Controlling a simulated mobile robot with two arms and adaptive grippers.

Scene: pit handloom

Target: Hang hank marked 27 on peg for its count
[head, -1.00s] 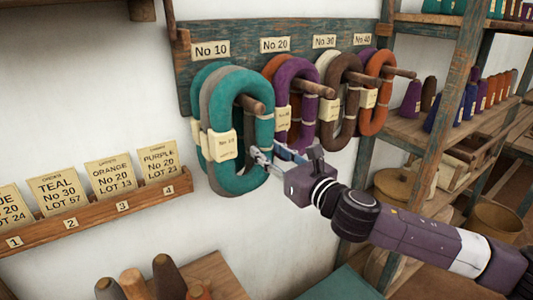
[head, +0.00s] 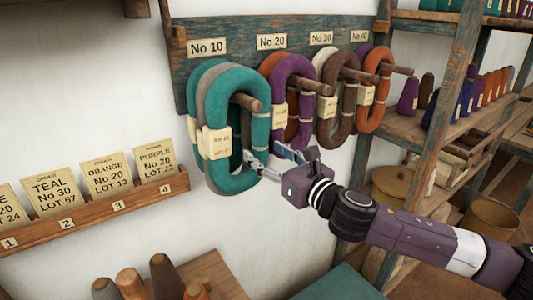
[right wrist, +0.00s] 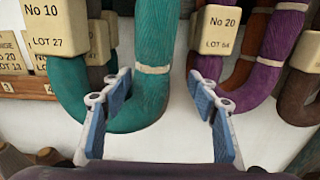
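The teal hank (head: 257,125) with the tag No 10, LOT 27 (right wrist: 58,30) hangs on the peg (head: 248,103) under the No 10 label (head: 207,47). It is the front one there, with a grey hank and another teal one behind. My right gripper (head: 272,158) is open at the lower right side of this hank. In the right wrist view, its blue-padded fingers (right wrist: 158,85) stand apart, with the teal strand (right wrist: 155,60) showing between and beyond them. Whether a finger touches the yarn I cannot tell. My left gripper is out of view.
Purple and orange hanks (head: 292,85) hang close by on the No 20 peg, with brown and orange ones farther right. A rack of order cards (head: 100,208) is on the wall at left. A wooden shelf (head: 440,130) stands at right. Yarn cones (head: 130,283) stand below.

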